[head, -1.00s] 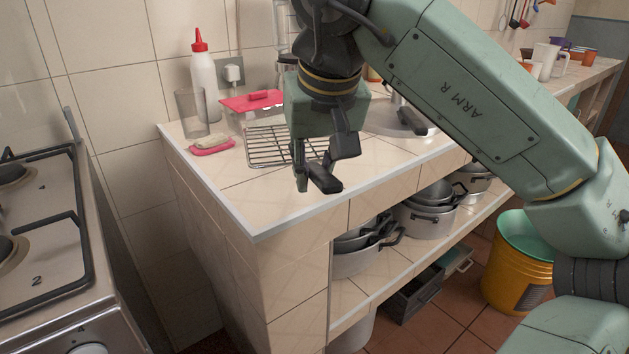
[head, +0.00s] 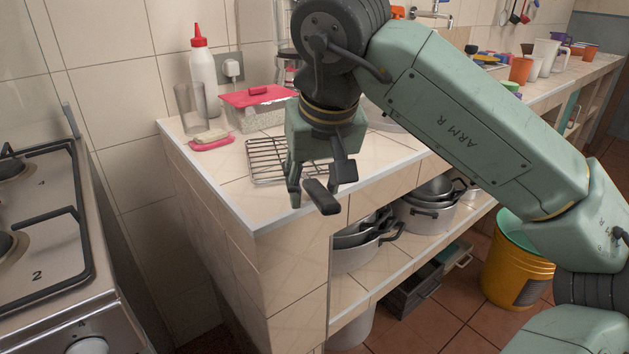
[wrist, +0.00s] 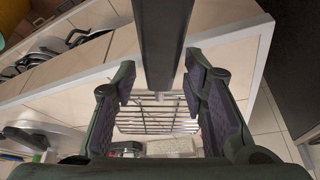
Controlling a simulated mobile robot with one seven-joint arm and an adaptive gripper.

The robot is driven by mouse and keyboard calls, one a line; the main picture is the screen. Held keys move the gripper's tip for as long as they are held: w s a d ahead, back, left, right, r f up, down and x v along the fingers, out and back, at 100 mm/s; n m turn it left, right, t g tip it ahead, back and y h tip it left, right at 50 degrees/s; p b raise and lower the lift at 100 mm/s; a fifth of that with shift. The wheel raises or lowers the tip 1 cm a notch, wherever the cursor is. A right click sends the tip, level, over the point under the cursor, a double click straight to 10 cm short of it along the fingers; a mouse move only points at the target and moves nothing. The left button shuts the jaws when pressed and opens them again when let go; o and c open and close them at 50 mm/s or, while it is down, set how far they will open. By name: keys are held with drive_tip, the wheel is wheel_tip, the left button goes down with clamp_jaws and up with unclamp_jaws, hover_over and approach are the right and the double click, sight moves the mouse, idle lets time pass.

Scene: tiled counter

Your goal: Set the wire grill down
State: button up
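The wire grill (head: 272,163) is a metal rack of parallel bars near the front left part of the tiled counter. It looks flat on or very close to the counter top, and its right part is hidden behind my gripper. My gripper (head: 308,197) points down at the grill's near right side. In the wrist view my gripper (wrist: 162,90) has its fingers wide apart. The grill's bars (wrist: 158,122) show in the gap between them, with no finger visibly closed on them.
A pink sponge or soap dish (head: 211,143), a clear glass (head: 190,110), a red-capped bottle (head: 204,80) and a red-lidded box (head: 258,105) stand behind the grill. The counter's front edge (head: 300,215) is close to my gripper. The counter (head: 235,195) is bare left of it.

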drive_tip(key=v, duration=1.2)
drive_tip(key=shift+p, duration=0.4)
